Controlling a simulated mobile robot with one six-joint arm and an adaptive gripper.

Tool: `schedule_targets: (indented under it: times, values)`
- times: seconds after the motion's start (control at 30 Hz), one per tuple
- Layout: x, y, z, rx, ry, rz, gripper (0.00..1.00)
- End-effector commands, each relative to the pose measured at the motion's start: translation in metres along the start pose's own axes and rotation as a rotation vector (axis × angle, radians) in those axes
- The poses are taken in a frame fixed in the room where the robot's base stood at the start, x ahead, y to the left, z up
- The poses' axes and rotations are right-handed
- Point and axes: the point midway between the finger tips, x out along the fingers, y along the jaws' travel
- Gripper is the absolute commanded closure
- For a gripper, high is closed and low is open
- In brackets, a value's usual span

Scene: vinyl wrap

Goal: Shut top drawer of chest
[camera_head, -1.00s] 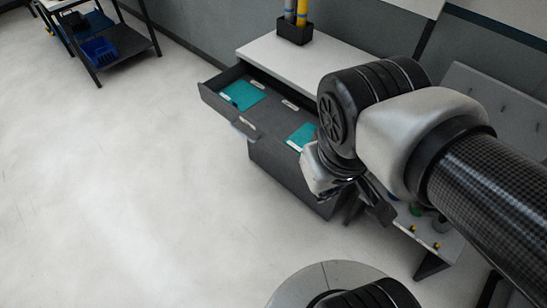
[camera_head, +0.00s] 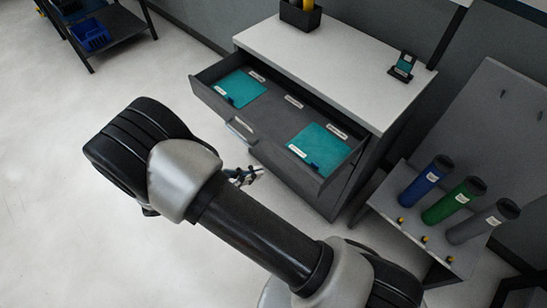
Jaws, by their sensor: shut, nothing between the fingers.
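The chest (camera_head: 322,62) is dark grey with a pale top and stands in the upper middle of the head view. Its top drawer (camera_head: 268,124) is pulled out toward the lower left, with teal items and white labels inside. A pale handle (camera_head: 240,129) sits on the drawer's front. My gripper (camera_head: 252,174) is shut and empty, just below the drawer front in the picture and partly hidden behind my arm. I cannot tell whether it touches the chest.
A rack with blue, green and grey rolls (camera_head: 453,201) stands right of the chest. A black holder (camera_head: 300,15) and a small stand (camera_head: 403,67) are on the chest top. A dark shelf unit (camera_head: 119,24) is at the upper left. The floor (camera_head: 60,190) at left is clear.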

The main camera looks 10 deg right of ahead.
Motion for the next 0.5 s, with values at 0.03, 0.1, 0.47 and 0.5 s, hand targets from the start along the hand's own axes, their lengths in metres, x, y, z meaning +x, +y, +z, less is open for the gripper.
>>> schedule_targets:
  times: [0.03, 0.1, 0.47, 0.5]
  values:
    - [-0.001, -0.006, -0.027, -0.057, -0.048, 0.068, 1.0]
    - [-0.004, -0.012, -0.054, -0.116, -0.104, 0.154, 1.0]
    - [-0.004, -0.03, -0.117, -0.249, -0.239, 0.378, 1.0]
    - [-0.002, -0.029, -0.117, -0.25, -0.242, 0.381, 1.0]
